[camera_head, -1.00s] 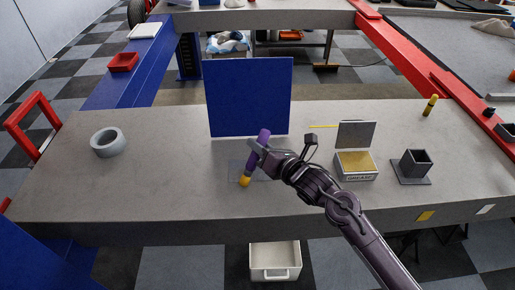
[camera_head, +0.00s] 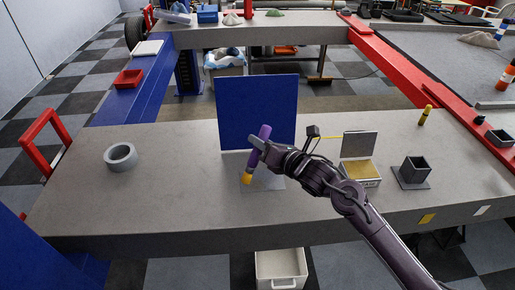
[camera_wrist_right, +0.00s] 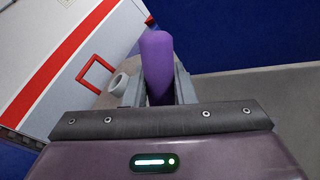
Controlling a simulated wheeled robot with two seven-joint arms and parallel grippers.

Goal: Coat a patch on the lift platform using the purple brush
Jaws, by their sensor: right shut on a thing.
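The purple brush (camera_head: 264,134) has a purple handle and a yellow tip. My right gripper (camera_head: 262,147) is shut around the handle and holds it tilted, tip down. In the right wrist view the purple handle (camera_wrist_right: 158,62) stands between the fingers. The yellow tip is over the left part of a thin grey patch (camera_head: 268,184) on the lift platform (camera_head: 190,190); I cannot tell whether it touches. My gripper and forearm hide part of the patch. An open tin of yellow grease (camera_head: 361,171) with its lid raised stands right of the patch. My left gripper is not in view.
A blue panel (camera_head: 257,112) stands upright behind the patch. A grey tape roll (camera_head: 120,157) lies at left. A dark square holder (camera_head: 414,170) is right of the tin, with a small yellow-and-dark item (camera_head: 425,115) behind it. The platform between roll and patch is clear.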

